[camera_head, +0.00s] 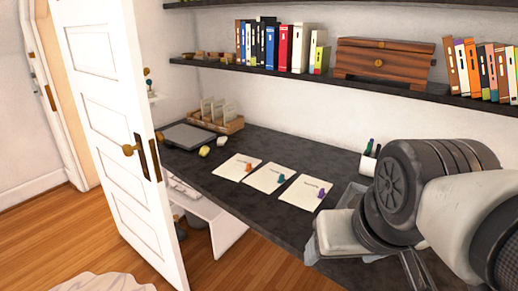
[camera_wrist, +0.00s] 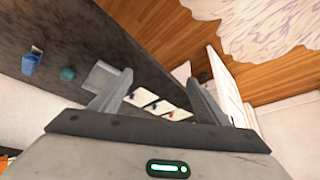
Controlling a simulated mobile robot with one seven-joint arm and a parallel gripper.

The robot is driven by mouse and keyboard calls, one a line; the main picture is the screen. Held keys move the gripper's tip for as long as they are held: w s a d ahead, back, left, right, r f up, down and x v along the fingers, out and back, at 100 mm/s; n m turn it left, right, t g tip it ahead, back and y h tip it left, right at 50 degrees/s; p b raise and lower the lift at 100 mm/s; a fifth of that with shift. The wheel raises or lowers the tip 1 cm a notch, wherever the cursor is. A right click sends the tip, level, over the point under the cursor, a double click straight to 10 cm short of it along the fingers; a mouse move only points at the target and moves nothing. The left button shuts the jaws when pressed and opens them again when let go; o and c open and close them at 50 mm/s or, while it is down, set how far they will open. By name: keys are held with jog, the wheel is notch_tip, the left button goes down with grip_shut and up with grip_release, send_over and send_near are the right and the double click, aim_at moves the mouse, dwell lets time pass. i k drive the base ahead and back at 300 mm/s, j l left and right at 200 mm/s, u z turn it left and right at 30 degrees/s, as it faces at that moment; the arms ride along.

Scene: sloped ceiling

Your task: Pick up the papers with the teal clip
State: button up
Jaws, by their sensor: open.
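Three sets of cream papers lie side by side on the dark desk in the head view. The middle set is the papers with the teal clip (camera_head: 265,178), with the clip at its right edge. The papers with the orange clip (camera_head: 234,167) lie to its left, and the papers with the purple clip (camera_head: 301,194) to its right. My gripper (camera_wrist: 159,78) is open and empty, away from the papers. My arm is at the right in the head view.
The dark desk (camera_head: 235,195) runs along the wall under a dark shelf (camera_head: 290,77) with books and a wooden chest (camera_head: 380,62). A white door (camera_head: 110,110) stands open at the left. A pen holder (camera_head: 368,165) stands near my arm. Wooden floor shows in front.

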aim_at(270, 177)
jog(key=z, duration=1.5)
jog(key=u, duration=1.65)
jog(key=z, duration=0.5)
jog(key=i+j+z, duration=0.1)
jog(key=j+z, duration=0.25)
jog(key=i+j+z, duration=0.1)
jog(key=z, duration=0.25)
jog(key=j+z, duration=0.65)
jog(key=j, duration=1.6)
jog(key=k, duration=0.05)
